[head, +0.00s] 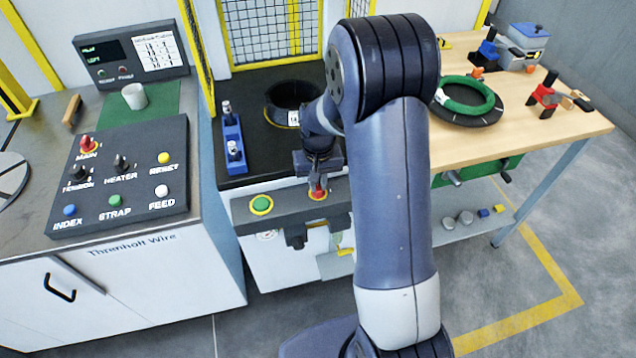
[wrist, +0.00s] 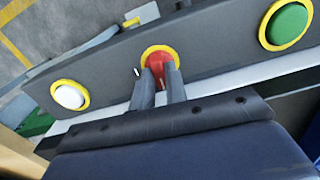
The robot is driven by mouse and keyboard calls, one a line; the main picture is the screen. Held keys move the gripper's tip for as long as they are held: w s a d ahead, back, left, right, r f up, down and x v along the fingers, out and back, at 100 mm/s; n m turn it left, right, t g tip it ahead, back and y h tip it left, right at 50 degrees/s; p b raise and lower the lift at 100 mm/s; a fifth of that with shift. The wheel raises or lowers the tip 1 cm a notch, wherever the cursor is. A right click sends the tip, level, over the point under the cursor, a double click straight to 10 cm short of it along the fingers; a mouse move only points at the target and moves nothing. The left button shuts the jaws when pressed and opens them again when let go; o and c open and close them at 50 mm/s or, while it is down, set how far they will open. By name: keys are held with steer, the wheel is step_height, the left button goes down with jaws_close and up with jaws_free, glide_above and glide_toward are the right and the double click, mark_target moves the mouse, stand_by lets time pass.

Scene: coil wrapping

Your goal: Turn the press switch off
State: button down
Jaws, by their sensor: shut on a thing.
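The press switch (head: 317,195) is a red knob on a yellow ring, set in the grey front panel (head: 288,211) of the press. It also shows in the wrist view (wrist: 158,58), upper middle. My gripper (head: 318,180) comes down on it from above, and in the wrist view its two fingers (wrist: 160,76) lie on either side of the red knob, shut on it. The fingers hide part of the knob, so I cannot tell which way it is turned.
A green button (wrist: 287,25) and a white button (wrist: 69,96) flank the switch. A blue fixture (head: 233,145) and a black coil (head: 285,103) are on the press top. A control box (head: 122,175) stands left; a wooden table (head: 560,125) stands right.

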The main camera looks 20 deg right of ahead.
mark_target(318, 186)
steer(key=shift+n, duration=0.5)
steer(key=c, duration=1.4)
jaws_free()
steer(key=shift+c, duration=0.2)
step_height(318, 186, up, 11)
steer(key=shift+f, duration=0.15)
step_height(318, 186, down, 11)
steer(key=shift+r, duration=0.1)
steer(key=shift+m, duration=0.3)
